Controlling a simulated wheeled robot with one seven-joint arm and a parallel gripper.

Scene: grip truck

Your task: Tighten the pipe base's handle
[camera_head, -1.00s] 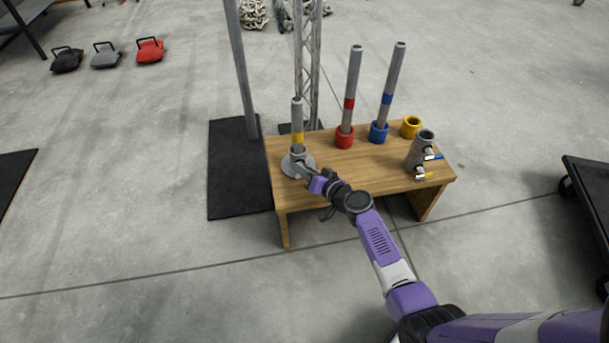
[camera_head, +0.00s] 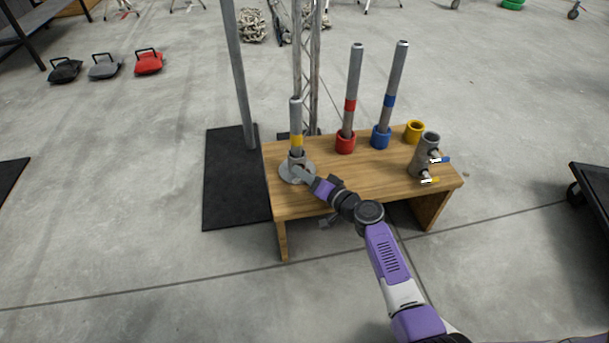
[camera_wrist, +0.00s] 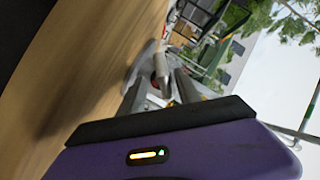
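The pipe base (camera_head: 285,171) is a grey round flange with a short socket, at the left end of the wooden table. A grey pipe (camera_head: 296,116) with a yellow band stands upright in it. My gripper (camera_head: 300,173) is at the near right side of the base, low over the tabletop. In the wrist view my gripper's grey fingers (camera_wrist: 160,92) reach toward the base, with a grey part and a small dark red spot between or just beyond them. The handle is not clear in either view. I cannot tell whether the fingers hold it.
The wooden table (camera_head: 345,182) also bears a red holder (camera_head: 345,143) and a blue holder (camera_head: 380,137) with upright pipes, a yellow ring (camera_head: 414,130) and a grey fitting with valves (camera_head: 425,155). A metal post (camera_head: 240,85) rises from a black mat (camera_head: 232,185) on the left.

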